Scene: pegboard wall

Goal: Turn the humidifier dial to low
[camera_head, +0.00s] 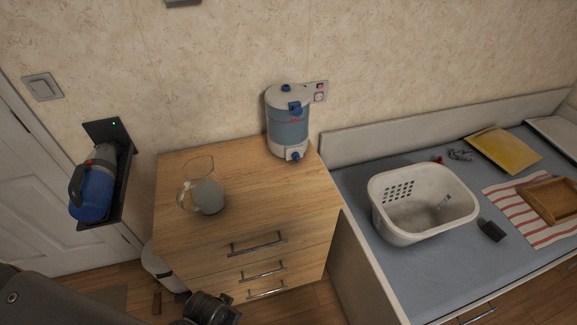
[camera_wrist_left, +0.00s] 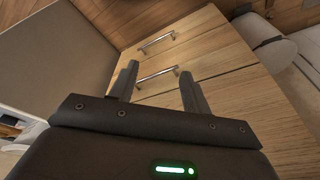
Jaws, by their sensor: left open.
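The humidifier (camera_head: 287,127) stands upright at the back right corner of the wooden drawer cabinet, against the wall. It has a blue-grey tank, a white lid and a white base. A small blue dial (camera_head: 295,156) sits on the front of the base; its setting is too small to read. My left gripper (camera_wrist_left: 160,72) is open and empty in the left wrist view, with its fingers toward the drawer fronts and handles. It is well away from the humidifier, which does not show in that view. My right gripper is not in view.
A glass jug (camera_head: 207,197) stands on the left of the cabinet top (camera_head: 245,200). The top between it and the humidifier is clear. A white basket (camera_head: 405,225) rests on the blue counter to the right. A blue device (camera_head: 92,192) sits on a black wall bracket at left.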

